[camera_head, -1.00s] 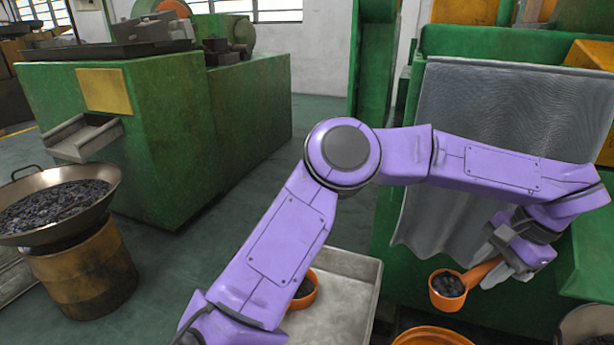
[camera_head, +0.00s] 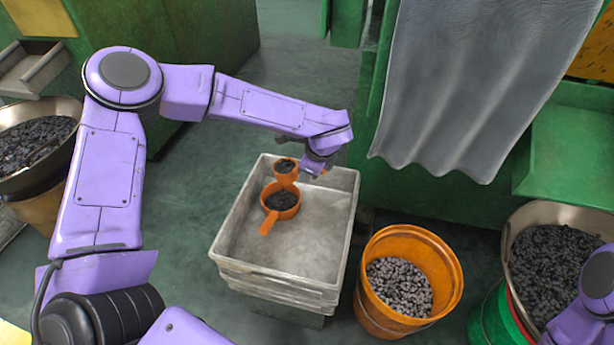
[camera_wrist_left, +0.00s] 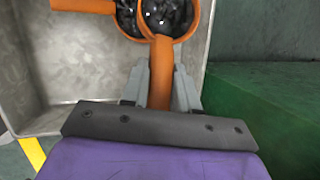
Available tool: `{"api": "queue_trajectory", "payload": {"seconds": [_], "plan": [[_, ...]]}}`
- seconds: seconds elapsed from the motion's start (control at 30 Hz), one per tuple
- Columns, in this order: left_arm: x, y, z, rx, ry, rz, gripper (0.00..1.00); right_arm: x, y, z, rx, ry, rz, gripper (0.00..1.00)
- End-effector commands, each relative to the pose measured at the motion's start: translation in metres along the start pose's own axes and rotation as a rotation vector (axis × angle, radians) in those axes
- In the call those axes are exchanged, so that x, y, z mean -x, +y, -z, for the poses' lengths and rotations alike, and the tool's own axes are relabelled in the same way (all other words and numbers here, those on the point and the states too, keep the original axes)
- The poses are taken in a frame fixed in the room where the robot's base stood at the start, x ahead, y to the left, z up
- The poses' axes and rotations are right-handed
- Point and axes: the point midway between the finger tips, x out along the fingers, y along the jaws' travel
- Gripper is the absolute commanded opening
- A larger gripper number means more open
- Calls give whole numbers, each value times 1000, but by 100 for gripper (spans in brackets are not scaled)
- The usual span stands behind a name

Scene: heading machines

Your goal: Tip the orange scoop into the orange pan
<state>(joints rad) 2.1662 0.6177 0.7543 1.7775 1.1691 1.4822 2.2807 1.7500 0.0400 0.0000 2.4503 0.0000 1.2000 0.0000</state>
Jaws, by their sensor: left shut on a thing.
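The orange scoop (camera_head: 285,178) holds dark pieces, and its opening faces up. In the left wrist view my left gripper (camera_wrist_left: 161,82) is shut on the scoop's orange handle (camera_wrist_left: 161,58). In the head view my left gripper (camera_head: 314,170) is just right of the scoop. The orange pan (camera_head: 268,212) sits in the grey tray, with its handle towards the front; dark pieces lie in it. The scoop overlaps the pan's far edge in the head view, and the pan (camera_wrist_left: 85,6) also shows behind it in the wrist view. My right gripper is out of view.
The grey tray (camera_head: 230,235) stands on a stack. An orange bucket (camera_head: 445,265) of grey pieces stands right of it. Large pans of dark pieces stand far left (camera_head: 65,103) and far right (camera_head: 515,215). A grey curtain (camera_head: 470,80) hangs behind.

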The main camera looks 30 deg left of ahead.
Motion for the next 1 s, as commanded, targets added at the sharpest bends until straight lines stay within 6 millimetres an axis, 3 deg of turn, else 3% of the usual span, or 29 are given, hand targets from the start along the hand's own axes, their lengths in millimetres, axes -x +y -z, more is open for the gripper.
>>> {"api": "queue_trajectory", "payload": {"seconds": [0.13, 0.3, 0.57, 0.73, 1.0], "plan": [[-10, 21, 13, -296, 55, 117, 0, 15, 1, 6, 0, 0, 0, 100], [-18, 36, 24, -456, 102, 198, 0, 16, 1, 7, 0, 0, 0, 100], [-34, 42, 18, -341, 349, 308, 0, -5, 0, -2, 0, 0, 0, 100], [-19, 40, -1, -236, 559, 397, 0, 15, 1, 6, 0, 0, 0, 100], [-20, 45, -23, -104, 829, 506, 0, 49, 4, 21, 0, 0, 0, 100]]}}
